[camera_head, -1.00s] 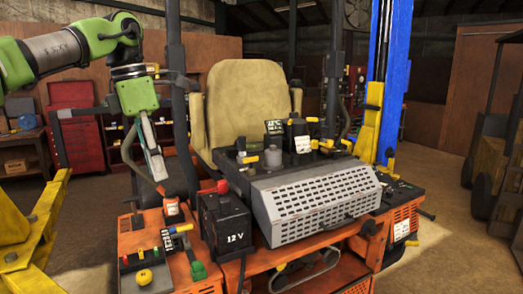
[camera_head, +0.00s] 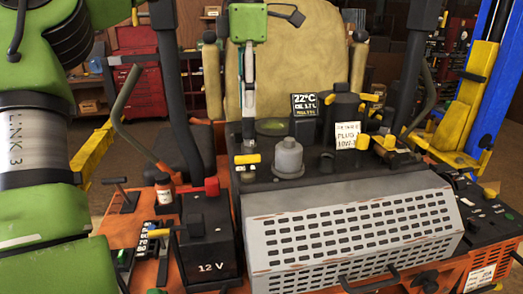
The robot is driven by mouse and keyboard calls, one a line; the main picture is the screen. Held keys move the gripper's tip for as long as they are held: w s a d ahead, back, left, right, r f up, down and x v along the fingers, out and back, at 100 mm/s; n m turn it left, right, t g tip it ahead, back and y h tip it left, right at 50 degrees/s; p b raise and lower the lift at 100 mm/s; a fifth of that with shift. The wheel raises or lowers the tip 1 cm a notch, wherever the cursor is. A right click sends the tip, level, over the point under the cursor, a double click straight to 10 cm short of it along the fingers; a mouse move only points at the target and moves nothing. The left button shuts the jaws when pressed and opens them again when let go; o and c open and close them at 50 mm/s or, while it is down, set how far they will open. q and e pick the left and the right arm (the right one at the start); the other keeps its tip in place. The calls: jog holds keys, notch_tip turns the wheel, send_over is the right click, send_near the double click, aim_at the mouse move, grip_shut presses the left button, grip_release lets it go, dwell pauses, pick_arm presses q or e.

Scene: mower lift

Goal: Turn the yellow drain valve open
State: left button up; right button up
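My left gripper (camera_head: 247,138) points straight down in front of the seat, with its fingertips just above a yellow handle (camera_head: 247,158) on the dark engine deck. The fingers show nearly edge-on, so I cannot tell whether they are open or shut. I cannot tell whether they touch the handle. Other yellow handles stand to the right, one by a black cylinder (camera_head: 370,97) and one beside the white label (camera_head: 388,141). I cannot tell for certain which one is the drain valve. My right gripper is not in view.
A grey cap (camera_head: 288,157) stands right of the yellow handle. A slotted metal cover (camera_head: 350,228) lies in front, with a black 12 V battery (camera_head: 208,245) to its left. The tan seat (camera_head: 305,62) stands behind. Dark upright posts flank the deck.

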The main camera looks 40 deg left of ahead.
aim_at(247, 156)
pick_arm(q)
notch_tip(247, 156, down, 12)
jog(key=p, duration=0.3)
jog(key=shift+s+f, duration=0.1)
jog(key=shift+f, duration=0.05)
jog(key=shift+s+f, duration=0.1)
jog(key=shift+f, duration=0.5)
grip_shut()
